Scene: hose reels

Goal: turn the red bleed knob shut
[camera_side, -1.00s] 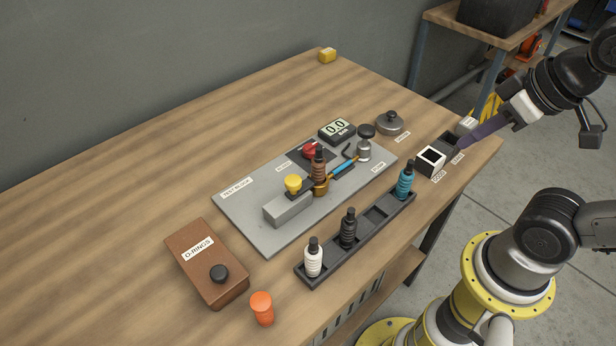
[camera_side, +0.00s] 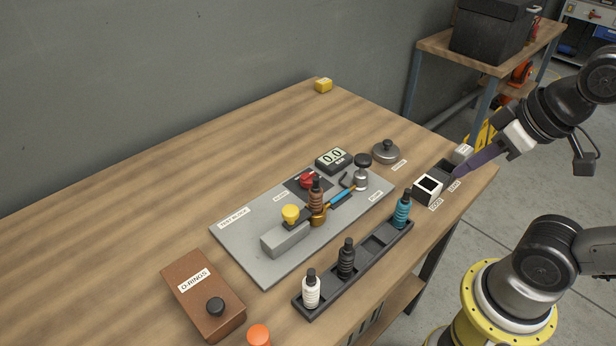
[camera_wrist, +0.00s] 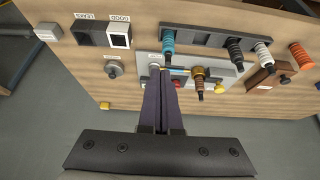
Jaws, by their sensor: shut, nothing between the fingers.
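The red bleed knob (camera_side: 307,180) sits on a dark plate at the back of the grey test block board (camera_side: 240,235), behind a brown ribbed bottle-shaped part (camera_side: 316,195). In the wrist view the red knob (camera_wrist: 176,84) shows just right of my fingers, partly hidden. My gripper (camera_side: 459,174) is shut and empty. Its purple fingers are over the right end of the bench by the small bins, well apart from the knob. In the wrist view the fingers (camera_wrist: 163,80) lie side by side. I cannot tell how far the knob is turned.
A gauge (camera_side: 333,160) reading 0.0 stands behind the knob. A yellow knob (camera_side: 291,214), a blue-and-brass fitting and a metal post (camera_side: 362,170) are on the board. A dark rack (camera_side: 325,290) holds white, black and teal parts in front. The bench's back left is clear.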

